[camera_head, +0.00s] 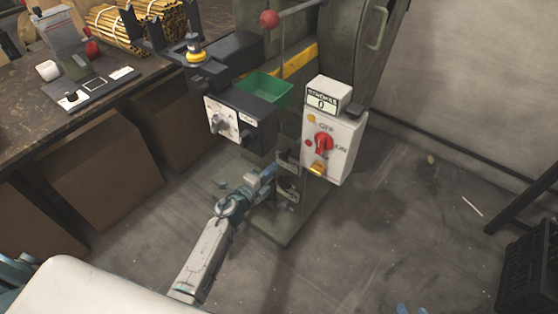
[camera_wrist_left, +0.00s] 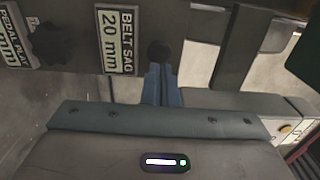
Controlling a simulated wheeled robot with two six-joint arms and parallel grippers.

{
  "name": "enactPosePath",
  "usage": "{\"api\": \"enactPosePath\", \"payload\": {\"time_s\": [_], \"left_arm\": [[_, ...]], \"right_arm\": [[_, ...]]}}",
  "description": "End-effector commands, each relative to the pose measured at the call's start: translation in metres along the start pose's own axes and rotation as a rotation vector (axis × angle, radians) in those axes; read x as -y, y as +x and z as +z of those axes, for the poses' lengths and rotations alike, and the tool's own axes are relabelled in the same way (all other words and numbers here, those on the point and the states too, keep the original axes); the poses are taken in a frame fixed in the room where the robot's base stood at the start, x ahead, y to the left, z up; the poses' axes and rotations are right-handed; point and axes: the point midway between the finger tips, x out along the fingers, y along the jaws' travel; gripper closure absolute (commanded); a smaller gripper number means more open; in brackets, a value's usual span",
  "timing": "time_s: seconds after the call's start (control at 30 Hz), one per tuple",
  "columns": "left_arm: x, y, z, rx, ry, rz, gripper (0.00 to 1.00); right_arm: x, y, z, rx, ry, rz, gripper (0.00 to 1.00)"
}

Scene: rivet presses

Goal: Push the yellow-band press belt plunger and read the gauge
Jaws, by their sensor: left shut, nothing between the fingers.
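The press (camera_head: 300,57) with the yellow band stands at the centre of the head view. My left gripper (camera_head: 268,172) reaches low to its front, below the green tray. In the left wrist view its blue fingers (camera_wrist_left: 161,78) are shut and empty. Their tips are at a dark round knob (camera_wrist_left: 159,51), which looks like the plunger; I cannot tell whether they touch. Beside it the belt sag gauge (camera_wrist_left: 112,40) reads 20 mm. Blue parts, apparently my right gripper (camera_head: 412,309), just show at the bottom edge of the head view.
A white switch box (camera_head: 331,147) with a red knob stands to the right of my left gripper; its strokes counter (camera_head: 322,99) shows 0. A green tray (camera_head: 265,88) is above. A workbench (camera_head: 40,115) is at left, a black crate (camera_head: 530,265) at lower right. Floor between is clear.

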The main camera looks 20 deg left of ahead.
Motion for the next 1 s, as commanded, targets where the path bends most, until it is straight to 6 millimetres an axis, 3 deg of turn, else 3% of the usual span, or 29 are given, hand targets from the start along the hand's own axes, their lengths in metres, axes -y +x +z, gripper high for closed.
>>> {"api": "enactPosePath", "payload": {"time_s": [0.1, 0.3, 1.0], "left_arm": [[-0.001, -0.025, 0.000, 0.000, 0.002, 0.003, 1.00], [-0.001, -0.050, 0.000, 0.000, 0.002, 0.003, 1.00], [0.000, -0.058, 0.001, 0.014, -0.017, -0.001, 1.00]], "right_arm": [[-0.001, -0.001, -0.001, 0.011, -0.006, 0.004, 0.64], [-0.001, -0.001, -0.001, 0.015, -0.009, 0.005, 0.64], [-0.001, -0.002, 0.001, 0.017, -0.009, 0.005, 0.64]]}}
